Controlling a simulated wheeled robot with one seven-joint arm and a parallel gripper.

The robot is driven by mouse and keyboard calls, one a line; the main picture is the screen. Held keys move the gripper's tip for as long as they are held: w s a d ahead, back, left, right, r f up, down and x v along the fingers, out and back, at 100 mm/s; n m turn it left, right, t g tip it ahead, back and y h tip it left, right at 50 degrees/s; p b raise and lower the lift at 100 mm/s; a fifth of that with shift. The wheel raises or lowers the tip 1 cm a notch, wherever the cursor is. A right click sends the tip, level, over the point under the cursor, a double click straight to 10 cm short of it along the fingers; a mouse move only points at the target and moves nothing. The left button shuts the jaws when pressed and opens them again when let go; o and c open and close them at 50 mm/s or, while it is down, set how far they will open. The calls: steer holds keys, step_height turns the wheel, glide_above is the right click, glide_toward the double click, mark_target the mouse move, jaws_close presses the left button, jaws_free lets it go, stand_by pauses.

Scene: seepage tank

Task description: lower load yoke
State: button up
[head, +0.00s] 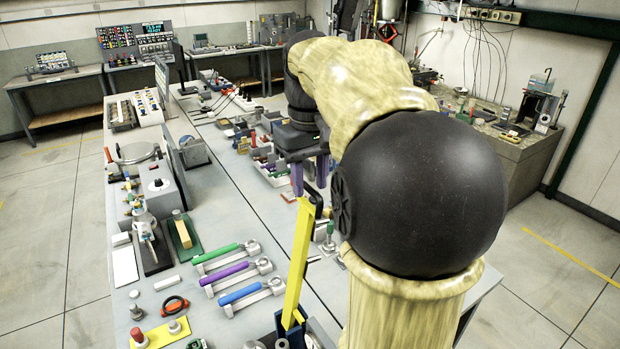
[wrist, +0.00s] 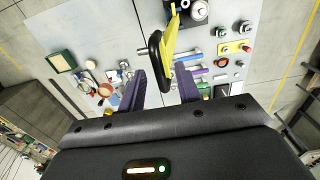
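The load yoke appears to be the tall yellow bar (head: 298,255) with a black grip (head: 316,199) at its top. It stands raised and slightly tilted near the front of the bench. In the wrist view the black grip (wrist: 155,48) lies between my two purple fingers, with the yellow bar (wrist: 171,35) behind it. My gripper (head: 309,180) is open, its fingers apart and just above the grip in the head view. The gripper (wrist: 162,78) shows gaps on both sides of the grip; I see no contact. My arm hides part of the bench.
Wrenches with green (head: 215,253), purple (head: 225,272) and blue (head: 241,294) handles lie left of the yellow bar. A yellow plate (head: 162,334) with knobs is at front left. A white tray (head: 275,178) of small parts sits beyond the gripper. Bare bench lies between.

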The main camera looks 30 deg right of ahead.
steer(key=shift+f, duration=0.1)
jaws_close()
stand_by(0.3)
